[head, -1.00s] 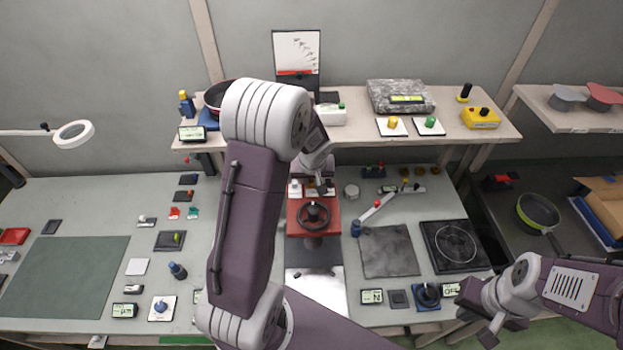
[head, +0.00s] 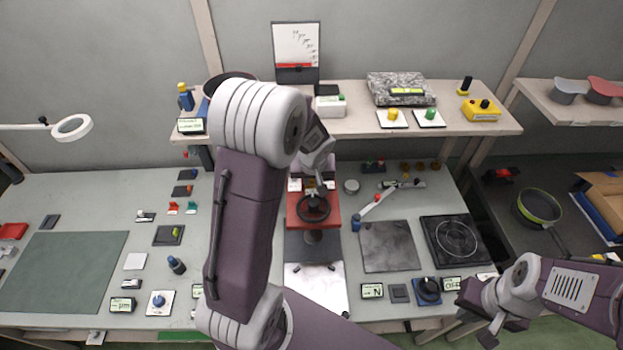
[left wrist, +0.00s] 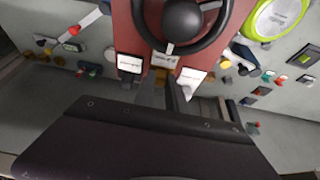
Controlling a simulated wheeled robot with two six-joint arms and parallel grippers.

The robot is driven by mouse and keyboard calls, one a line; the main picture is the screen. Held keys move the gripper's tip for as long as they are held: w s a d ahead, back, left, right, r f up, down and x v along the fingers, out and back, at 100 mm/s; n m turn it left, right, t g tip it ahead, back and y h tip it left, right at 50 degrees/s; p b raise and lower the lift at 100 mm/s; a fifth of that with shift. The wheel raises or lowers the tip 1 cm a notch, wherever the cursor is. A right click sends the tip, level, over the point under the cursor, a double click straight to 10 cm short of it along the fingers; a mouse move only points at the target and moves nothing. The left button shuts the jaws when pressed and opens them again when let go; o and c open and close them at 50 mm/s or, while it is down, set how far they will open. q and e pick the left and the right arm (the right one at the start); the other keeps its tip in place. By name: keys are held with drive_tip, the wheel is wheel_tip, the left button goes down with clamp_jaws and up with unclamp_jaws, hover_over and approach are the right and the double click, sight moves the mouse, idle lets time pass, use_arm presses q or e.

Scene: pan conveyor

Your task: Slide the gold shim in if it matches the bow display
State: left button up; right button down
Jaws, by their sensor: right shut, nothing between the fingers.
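A gold piece (left wrist: 160,77), likely the gold shim, shows at my left fingertips in the left wrist view, between two small white displays (left wrist: 130,63) (left wrist: 191,79) at the edge of a red plate. My left gripper (left wrist: 165,92) reaches down behind the black handwheel (head: 314,207) on the red press (head: 299,222). Its narrow fingers point at the gold piece; I cannot tell whether they grip it. My right gripper (head: 489,331) is shut and empty at the lower right. I cannot tell which display shows bow; the small texts are unreadable.
A green mat (head: 65,272) lies at left.

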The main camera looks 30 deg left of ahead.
use_arm(q)
drive_tip(key=o, duration=0.4)
drive_tip(key=shift+f, duration=0.1)
drive_tip(key=shift+s+d+r, duration=0.1)
drive_tip(key=shift+r, duration=0.1)
drive_tip(key=v, duration=0.8)
drive_tip(key=shift+s+d+r, duration=0.1)
drive_tip(key=shift+r, duration=0.3)
